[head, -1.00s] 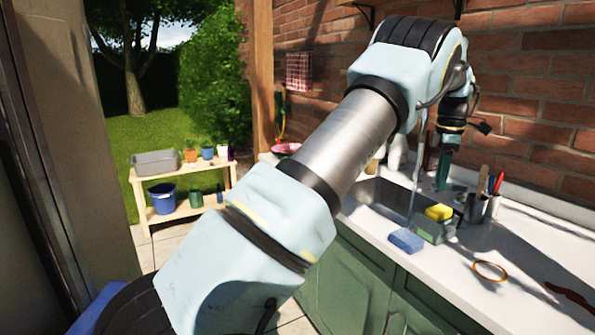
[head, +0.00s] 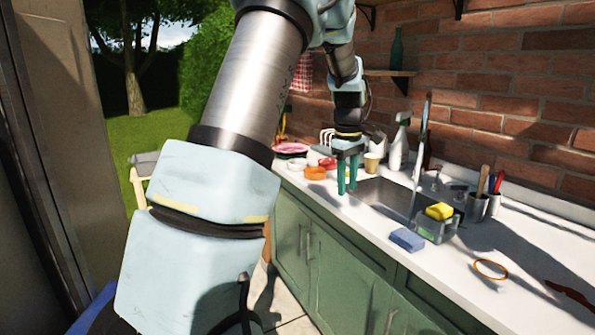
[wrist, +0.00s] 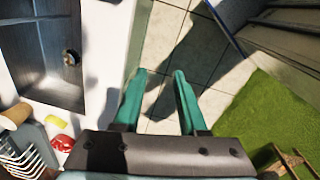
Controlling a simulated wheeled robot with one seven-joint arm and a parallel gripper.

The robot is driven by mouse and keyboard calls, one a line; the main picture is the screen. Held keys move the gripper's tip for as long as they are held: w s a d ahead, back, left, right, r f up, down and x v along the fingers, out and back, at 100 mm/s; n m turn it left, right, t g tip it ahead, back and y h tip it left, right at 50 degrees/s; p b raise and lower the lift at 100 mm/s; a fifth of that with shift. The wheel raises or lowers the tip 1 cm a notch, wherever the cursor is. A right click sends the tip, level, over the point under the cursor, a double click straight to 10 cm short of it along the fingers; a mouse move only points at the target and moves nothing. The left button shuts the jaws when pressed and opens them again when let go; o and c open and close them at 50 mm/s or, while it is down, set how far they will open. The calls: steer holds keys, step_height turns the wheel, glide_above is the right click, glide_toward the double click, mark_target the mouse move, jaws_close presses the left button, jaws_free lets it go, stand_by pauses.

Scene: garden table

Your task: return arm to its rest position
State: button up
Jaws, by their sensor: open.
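My gripper (head: 347,188) hangs from my raised arm, fingers pointing down, in front of the counter's left part in the head view. Its two green fingers are apart with nothing between them. In the wrist view my gripper (wrist: 160,74) is over the paved floor (wrist: 190,62), beside the counter's edge. Much of my arm fills the left and middle of the head view and hides part of the garden.
The counter (head: 470,275) has a sink (head: 378,200), a blue sponge (head: 407,239), a yellow sponge (head: 439,211) on a caddy, an orange ring (head: 491,269) and a spray bottle (head: 398,150). Green cabinets (head: 340,270) stand below. The sink (wrist: 45,50) also shows in the wrist view.

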steer(key=s+a+f+m, duration=0.2)
steer(key=s+a+m, duration=0.2)
steer(key=s+a, duration=0.5)
steer(key=s+a+f+m+t, duration=0.1)
steer(key=s+a+f+m, duration=0.2)
steer(key=s+a, duration=0.7)
steer(key=shift+s+a+m, duration=0.25)
steer(key=shift+s+m, duration=0.15)
steer(key=shift+m, duration=0.7)
